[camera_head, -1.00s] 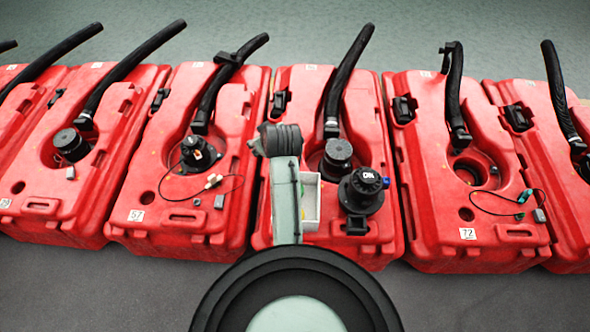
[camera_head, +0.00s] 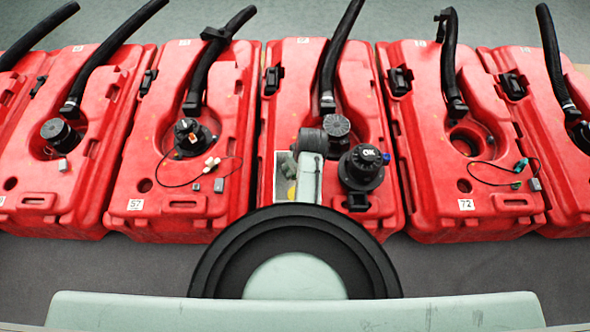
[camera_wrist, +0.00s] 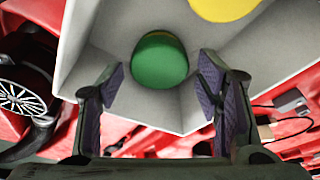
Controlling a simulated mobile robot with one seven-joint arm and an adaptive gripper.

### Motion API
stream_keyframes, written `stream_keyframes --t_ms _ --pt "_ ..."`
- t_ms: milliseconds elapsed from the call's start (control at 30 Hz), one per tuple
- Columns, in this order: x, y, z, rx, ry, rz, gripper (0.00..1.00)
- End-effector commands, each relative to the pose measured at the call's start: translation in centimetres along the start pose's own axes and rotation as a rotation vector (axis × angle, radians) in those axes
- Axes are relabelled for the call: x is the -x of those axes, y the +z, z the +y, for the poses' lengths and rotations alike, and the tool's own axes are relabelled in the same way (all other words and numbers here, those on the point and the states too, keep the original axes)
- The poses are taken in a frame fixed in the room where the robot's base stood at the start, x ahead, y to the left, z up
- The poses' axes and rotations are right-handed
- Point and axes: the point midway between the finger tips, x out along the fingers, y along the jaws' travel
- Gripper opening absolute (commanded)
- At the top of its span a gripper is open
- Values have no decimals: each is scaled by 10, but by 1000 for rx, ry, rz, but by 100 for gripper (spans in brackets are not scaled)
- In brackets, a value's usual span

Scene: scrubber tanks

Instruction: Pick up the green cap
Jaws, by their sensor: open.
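The green cap (camera_wrist: 160,60) is a rounded green piece lying inside a white box (camera_wrist: 180,112) in the wrist view. My gripper (camera_wrist: 163,80) is open, with one finger to the left of the cap and one to the right. Nothing is held, and I cannot tell whether the fingers touch the cap. In the head view the white box (camera_head: 281,160) sits on a red tank, just left of my arm. My arm hides part of the box, and the fingers cannot be made out there.
A yellow round piece (camera_wrist: 225,6) lies in the same box, beyond the green cap. The box walls rise close around the fingers. A black capped fitting (camera_head: 362,168) stands right of my arm on the same tank (camera_head: 345,75). More red tanks with black hoses line both sides.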

Motion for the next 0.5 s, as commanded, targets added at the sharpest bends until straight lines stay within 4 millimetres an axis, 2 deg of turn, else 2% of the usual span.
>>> stream_keyframes --t_ms 100,200,500 --pt "-18 -1 0 1 -2 -2 59" --pt "-29 -1 0 1 -1 -1 59" --pt "-33 -1 0 1 1 0 58"
